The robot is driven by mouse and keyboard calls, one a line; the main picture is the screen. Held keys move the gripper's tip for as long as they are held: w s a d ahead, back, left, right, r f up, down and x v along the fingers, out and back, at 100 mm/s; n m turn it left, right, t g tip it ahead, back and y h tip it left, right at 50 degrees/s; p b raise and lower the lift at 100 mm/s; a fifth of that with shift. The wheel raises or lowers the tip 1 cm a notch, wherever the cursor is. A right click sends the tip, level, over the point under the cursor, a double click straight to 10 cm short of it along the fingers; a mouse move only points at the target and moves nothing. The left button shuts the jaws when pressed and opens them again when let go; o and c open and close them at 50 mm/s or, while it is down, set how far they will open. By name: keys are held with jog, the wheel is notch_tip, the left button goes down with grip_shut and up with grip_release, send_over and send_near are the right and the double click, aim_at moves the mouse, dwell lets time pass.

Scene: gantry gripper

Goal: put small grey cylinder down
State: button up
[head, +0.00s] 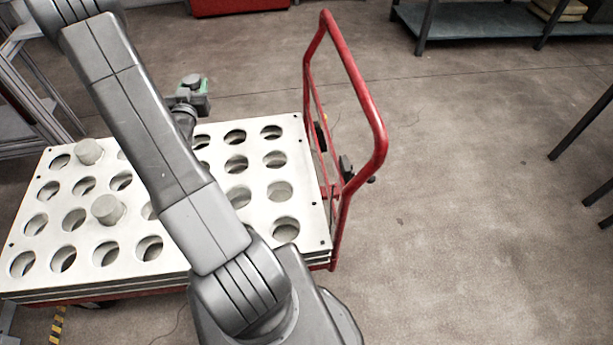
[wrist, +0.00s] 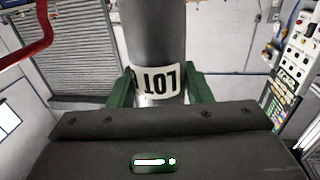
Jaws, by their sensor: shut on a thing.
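My gripper (wrist: 160,88) has green fingers, shut on a dark grey cylinder (wrist: 152,35) with a white label that shows upside down in the wrist view. In the head view, my gripper (head: 195,92) is beyond the far edge of the white holed plate, past my arm. The top of the held cylinder (head: 191,78) shows only small there. The plate (head: 165,211) has rows of round holes, mostly empty. One light grey cylinder (head: 89,151) stands in a hole at the far left, and another (head: 107,208) stands nearer. My arm hides part of the plate.
The plate lies on a cart with a red handle (head: 375,125) rising at its right end. A metal rack (head: 30,90) stands at the left. A low dark table (head: 490,22) is at the back right. The floor right of the cart is mostly clear.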

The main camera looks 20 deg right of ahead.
jog(key=w+d+f+m+g+h+b, duration=0.2)
jog(key=w+d+f+h+b, duration=0.15)
jog(key=d+f+b, duration=0.6)
jog(key=w+d+f+m+g+h+b, duration=0.2)
jog(key=w+d+f+b, duration=0.35)
jog(key=d+f, duration=0.65)
jog(key=w+d+f+m+g+h+b, duration=0.25)
jog(key=d+f+b, duration=0.5)
jog(key=d, duration=0.55)
jog(key=f+b, duration=0.1)
jog(key=f, duration=0.2)
jog(key=f+b, duration=0.1)
jog(key=f, duration=0.2)
jog(key=f+b, duration=0.2)
jog(key=f, duration=0.1)
jog(key=shift+w+f, duration=0.15)
jog(key=shift+w, duration=0.1)
jog(key=shift+f, duration=0.15)
jog(key=o, duration=1.3)
jog(key=p, duration=0.2)
send_over(286, 146)
